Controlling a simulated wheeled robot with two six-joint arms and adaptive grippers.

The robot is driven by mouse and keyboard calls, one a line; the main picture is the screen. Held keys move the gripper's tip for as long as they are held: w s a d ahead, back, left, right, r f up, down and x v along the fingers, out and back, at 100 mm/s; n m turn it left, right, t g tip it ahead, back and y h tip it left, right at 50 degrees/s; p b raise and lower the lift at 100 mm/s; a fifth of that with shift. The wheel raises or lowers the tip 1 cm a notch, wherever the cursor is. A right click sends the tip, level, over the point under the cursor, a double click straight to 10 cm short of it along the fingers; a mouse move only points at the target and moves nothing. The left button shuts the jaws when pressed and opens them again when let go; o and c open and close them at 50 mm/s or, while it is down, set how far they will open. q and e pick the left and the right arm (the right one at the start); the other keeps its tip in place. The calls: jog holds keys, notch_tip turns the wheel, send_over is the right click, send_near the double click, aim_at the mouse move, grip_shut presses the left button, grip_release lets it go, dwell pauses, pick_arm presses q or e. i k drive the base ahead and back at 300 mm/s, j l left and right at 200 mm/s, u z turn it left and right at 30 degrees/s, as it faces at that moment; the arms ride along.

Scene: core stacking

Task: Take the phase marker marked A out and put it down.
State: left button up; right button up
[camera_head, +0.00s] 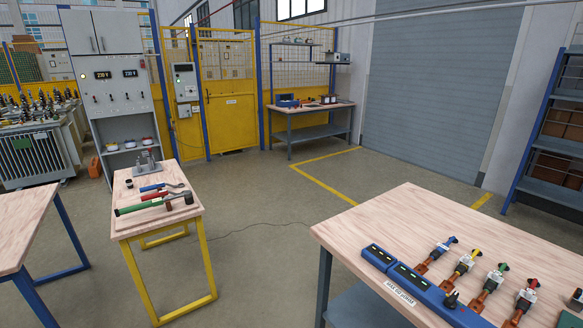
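On the right workbench (395,215), a row of similar small assemblies with brown bases and grey bodies lies to the right of blue boxes. One has a blue tip (447,243), one a yellow tip (476,254), one a green tip (503,267) and one a red tip (532,283). No letter A is readable on any of them, so I cannot tell which thing is the phase marker A. Neither of my grippers is in view.
Two blue boxes (378,256) and a black part (451,299) are near the bench's front edge. A yellow-legged table (128,223) holds hand tools and a grey stand (147,165). Another table (20,222) is at far left. Open floor (265,250) lies between.

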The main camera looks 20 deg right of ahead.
aim_at(465, 261)
jog(key=i+j+z, duration=0.15)
jog(key=i+z, duration=0.15)
jog(key=z, duration=0.15)
jog(key=i+j+z, duration=0.25)
jog(key=z, duration=0.25)
jog(key=i+j+z, duration=0.15)
jog(key=j+z, duration=0.15)
jog(key=z, duration=0.15)
jog(key=i+j+z, duration=0.15)
jog(key=j+z, duration=0.8)
jog(key=i+l, duration=0.05)
jog(key=l, duration=0.05)
